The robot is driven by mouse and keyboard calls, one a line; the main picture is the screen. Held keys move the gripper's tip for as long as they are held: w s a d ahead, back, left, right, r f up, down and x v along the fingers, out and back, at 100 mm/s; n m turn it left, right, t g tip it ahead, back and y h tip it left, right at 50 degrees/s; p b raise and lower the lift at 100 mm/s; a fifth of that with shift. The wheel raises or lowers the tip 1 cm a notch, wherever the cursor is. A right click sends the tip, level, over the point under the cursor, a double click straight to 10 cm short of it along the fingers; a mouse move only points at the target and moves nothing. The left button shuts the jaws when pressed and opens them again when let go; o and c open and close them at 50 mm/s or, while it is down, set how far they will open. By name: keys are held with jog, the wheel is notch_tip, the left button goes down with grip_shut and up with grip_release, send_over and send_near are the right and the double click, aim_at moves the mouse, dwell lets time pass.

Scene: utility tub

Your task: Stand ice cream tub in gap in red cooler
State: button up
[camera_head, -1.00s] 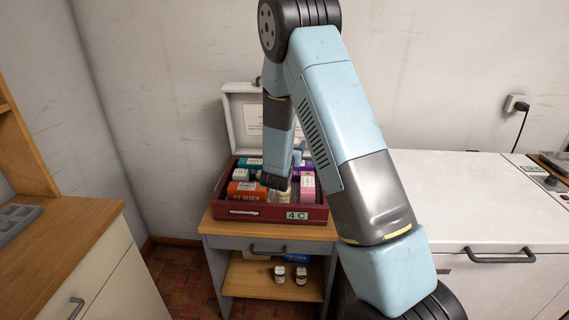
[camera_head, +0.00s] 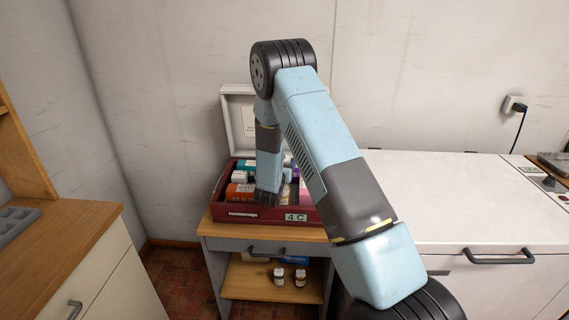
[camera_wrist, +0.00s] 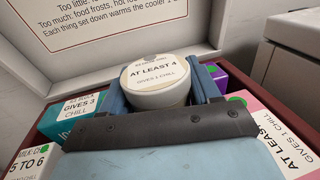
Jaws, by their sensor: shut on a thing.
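The ice cream tub (camera_wrist: 157,82) is a white round tub whose lid reads "AT LEAST 4". My gripper (camera_wrist: 160,92) is shut on it, one blue finger on each side. The tub looks upright in the wrist view; its base is hidden, so I cannot tell whether it touches the cooler floor. The red cooler (camera_head: 268,215) stands open on a small wooden stand, with a "4 C" tag on its front. In the head view my arm reaches down into the cooler and hides the tub and any gap.
Around the tub are a teal box (camera_wrist: 75,112), a milk carton (camera_wrist: 28,160), a pink-and-white carton (camera_wrist: 276,138) and a purple box (camera_wrist: 238,82). The raised lid (camera_wrist: 95,40) stands behind. An orange box (camera_head: 240,191) is at front left.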

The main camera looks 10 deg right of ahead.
jog(key=shift+s+f, duration=0.1)
jog(key=shift+f, duration=0.45)
